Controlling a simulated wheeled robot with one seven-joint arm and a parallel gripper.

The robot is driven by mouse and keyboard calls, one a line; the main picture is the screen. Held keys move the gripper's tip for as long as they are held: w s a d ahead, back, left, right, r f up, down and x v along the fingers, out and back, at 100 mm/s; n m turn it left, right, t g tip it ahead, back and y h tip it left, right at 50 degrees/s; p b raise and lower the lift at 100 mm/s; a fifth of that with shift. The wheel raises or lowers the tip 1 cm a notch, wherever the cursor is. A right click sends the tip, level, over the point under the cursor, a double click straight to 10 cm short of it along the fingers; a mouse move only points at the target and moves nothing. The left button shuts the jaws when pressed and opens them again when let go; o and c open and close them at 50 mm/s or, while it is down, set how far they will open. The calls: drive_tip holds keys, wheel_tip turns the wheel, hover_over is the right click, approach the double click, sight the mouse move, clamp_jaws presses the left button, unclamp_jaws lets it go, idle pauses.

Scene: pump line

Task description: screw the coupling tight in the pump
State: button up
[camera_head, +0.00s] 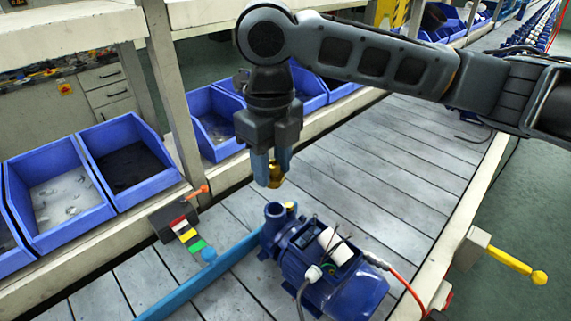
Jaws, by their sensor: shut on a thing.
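My gripper (270,168) points down and is shut on a brass-coloured coupling (275,176). Its fingers cover part of the coupling. The coupling is in the air above the blue pump (337,285), apart from it. The pump lies on the slatted line, with a round upright port (274,211) at its upper left end, just below the coupling. A small yellowish spot shows beside the port. The inside of the port is hard to make out.
A blue rail (195,287) runs beside the pump. A box with coloured tabs (182,226) stands left of it. Blue bins (62,190) line the left side. A yellow lever (515,263) sticks out at right. The slatted surface (385,160) behind the pump is clear.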

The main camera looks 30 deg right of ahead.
drive_tip(key=shift+f+b, duration=2.2)
drive_tip(key=shift+f, duration=0.95)
drive_tip(key=shift+f, duration=0.2)
drive_tip(key=o, duration=1.1)
drive_tip(key=shift+o, duration=0.2)
drive_tip(key=shift+r, duration=0.1)
drive_tip(key=shift+r+p, duration=2.25)
drive_tip(key=shift+r, duration=0.7)
